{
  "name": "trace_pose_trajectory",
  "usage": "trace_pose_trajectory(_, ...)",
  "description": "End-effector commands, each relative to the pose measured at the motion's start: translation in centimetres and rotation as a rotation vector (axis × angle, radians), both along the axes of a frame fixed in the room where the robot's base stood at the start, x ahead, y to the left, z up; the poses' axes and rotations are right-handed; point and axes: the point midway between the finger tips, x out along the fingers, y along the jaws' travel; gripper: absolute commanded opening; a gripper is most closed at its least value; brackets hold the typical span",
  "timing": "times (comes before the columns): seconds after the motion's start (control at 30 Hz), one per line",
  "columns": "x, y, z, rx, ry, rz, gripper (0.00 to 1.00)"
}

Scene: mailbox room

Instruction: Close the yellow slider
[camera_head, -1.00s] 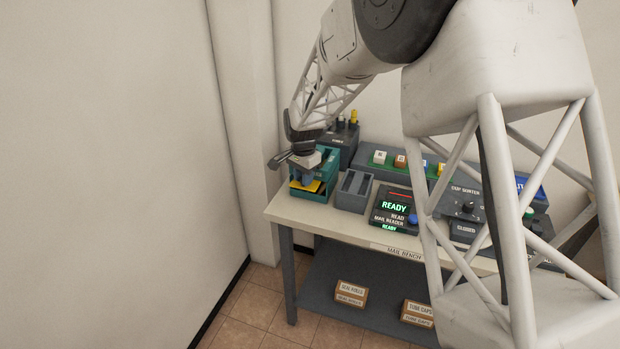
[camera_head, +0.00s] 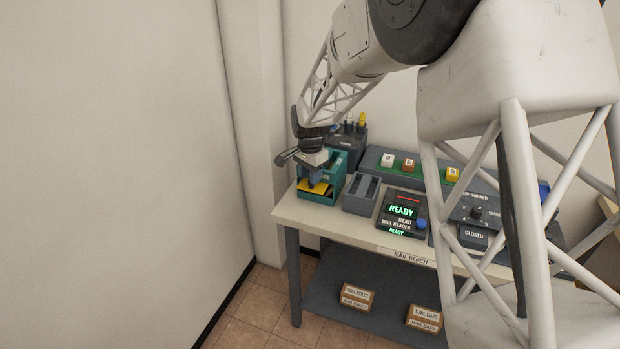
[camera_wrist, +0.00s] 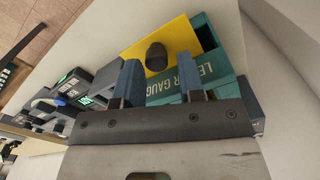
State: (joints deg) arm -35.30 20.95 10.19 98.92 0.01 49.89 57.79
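The yellow slider (camera_wrist: 160,48) is a flat plate with a dark round knob (camera_wrist: 156,56), set in a teal box (camera_wrist: 228,40) with partly hidden lettering. Part of the box's opening shows uncovered beside the plate. In the head view the slider (camera_head: 313,188) shows at the near left side of the teal box (camera_head: 338,182), partly hidden by my gripper. My gripper (camera_wrist: 159,62) is open, its two blue fingers apart. In the wrist view the knob appears between the fingertips; I cannot tell whether they touch it. In the head view my gripper (camera_head: 318,178) is low over the box.
A grey slotted holder (camera_head: 360,194) stands right of the teal box, then a mail reader (camera_head: 402,212) showing READY. A dark box (camera_head: 349,142) with upright knobs is behind. The wall is close on the left. The bench's front left corner (camera_head: 290,212) is bare.

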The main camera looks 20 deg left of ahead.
Motion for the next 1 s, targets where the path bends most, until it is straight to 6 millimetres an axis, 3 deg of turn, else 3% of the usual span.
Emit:
trace_pose_trajectory(0.3, 0.0, 0.1, 4.1, 0.001, -0.002, 0.000, 0.36)
trace_pose_trajectory(0.5, 0.0, 0.1, 5.8, 0.001, 0.000, 0.000, 0.36)
trace_pose_trajectory(1.0, 0.0, 0.1, 6.2, 0.001, 0.000, 0.000, 0.36)
